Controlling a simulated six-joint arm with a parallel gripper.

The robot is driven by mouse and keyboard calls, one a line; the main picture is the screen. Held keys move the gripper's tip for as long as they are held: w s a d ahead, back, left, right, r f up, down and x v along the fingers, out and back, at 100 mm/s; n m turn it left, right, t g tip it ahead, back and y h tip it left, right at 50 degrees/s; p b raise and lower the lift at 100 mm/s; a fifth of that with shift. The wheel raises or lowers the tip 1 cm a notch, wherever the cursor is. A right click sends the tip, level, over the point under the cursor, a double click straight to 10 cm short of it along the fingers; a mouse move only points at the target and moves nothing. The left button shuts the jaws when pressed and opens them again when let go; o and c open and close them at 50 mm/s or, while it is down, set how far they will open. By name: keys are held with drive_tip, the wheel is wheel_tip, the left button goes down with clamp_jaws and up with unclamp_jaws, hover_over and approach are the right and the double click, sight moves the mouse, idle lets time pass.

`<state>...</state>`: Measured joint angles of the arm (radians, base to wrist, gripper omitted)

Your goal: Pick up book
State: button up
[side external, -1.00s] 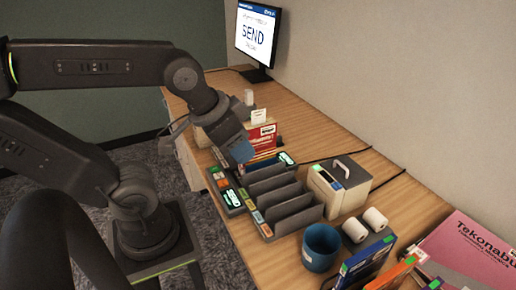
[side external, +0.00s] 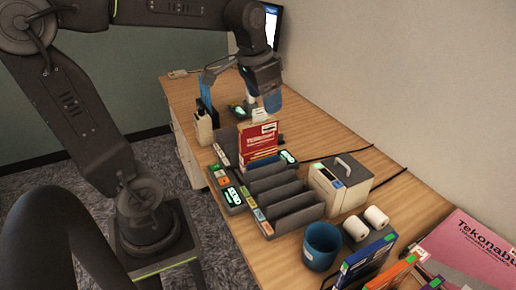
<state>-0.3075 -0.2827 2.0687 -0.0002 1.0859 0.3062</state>
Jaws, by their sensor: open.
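My gripper (side external: 268,106) is open, with blue finger pads. It hangs above the far part of the desk, just over the back of the sorter, near a small white card. A red book (side external: 259,142) stands upright in the sorter's (side external: 285,200) far slot, just below and in front of my gripper. The gripper appears empty; the space between its fingers is partly hidden. A blue book (side external: 366,262) and an orange book (side external: 392,274) stand at the near right. A large pink book (side external: 470,250) lies at the right edge.
A blue cup (side external: 321,247), white rolls (side external: 366,222) and a beige box with a handle (side external: 339,184) stand right of the sorter. A white bottle (side external: 203,128) and a narrow blue upright thing (side external: 207,92) stand at the left edge. The monitor (side external: 272,25) is partly hidden.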

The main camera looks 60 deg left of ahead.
drive_tip(key=w+a+g, duration=0.1)
drive_tip(key=w+a, duration=0.3)
drive_tip(key=a, duration=0.4)
drive_tip(key=g+h, duration=0.1)
drive_tip(key=g, duration=0.1)
hover_over(256, 119)
drive_tip(key=f, duration=1.2)
drive_tip(key=shift+s+a+f, duration=0.1)
drive_tip(key=shift+s+a, duration=0.1)
drive_tip(key=shift+w+d+f, duration=0.1)
drive_tip(key=shift+f, duration=1.25)
drive_tip(key=shift+w+d+f, duration=0.1)
drive_tip(key=shift+f, duration=1.2)
drive_tip(key=shift+c, duration=0.4)
clamp_jaws()
